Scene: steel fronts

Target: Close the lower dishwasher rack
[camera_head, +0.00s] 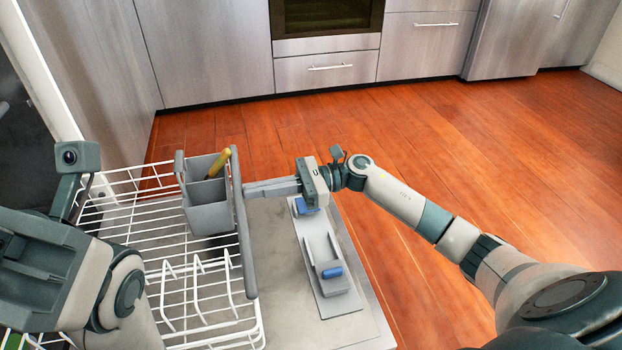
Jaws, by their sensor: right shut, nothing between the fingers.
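The lower dishwasher rack (189,321) is a white wire rack, pulled out over the open dishwasher door (358,327). A grey cutlery basket (208,213) with a yellow-handled item (218,163) sits inside, behind that bar. My right gripper (250,190) is shut and empty, pointing left. Its fingertips are at the outer side of the front bar, near the basket; I cannot tell if they touch. My left arm (125,290) covers the rack's left part; its fingers are not visible.
A detergent dispenser with blue parts (331,272) is on the door's inner face. Wooden floor (440,150) is open to the right. Steel cabinets (215,55) and an oven (325,15) line the back. A steel panel (95,75) stands at the left.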

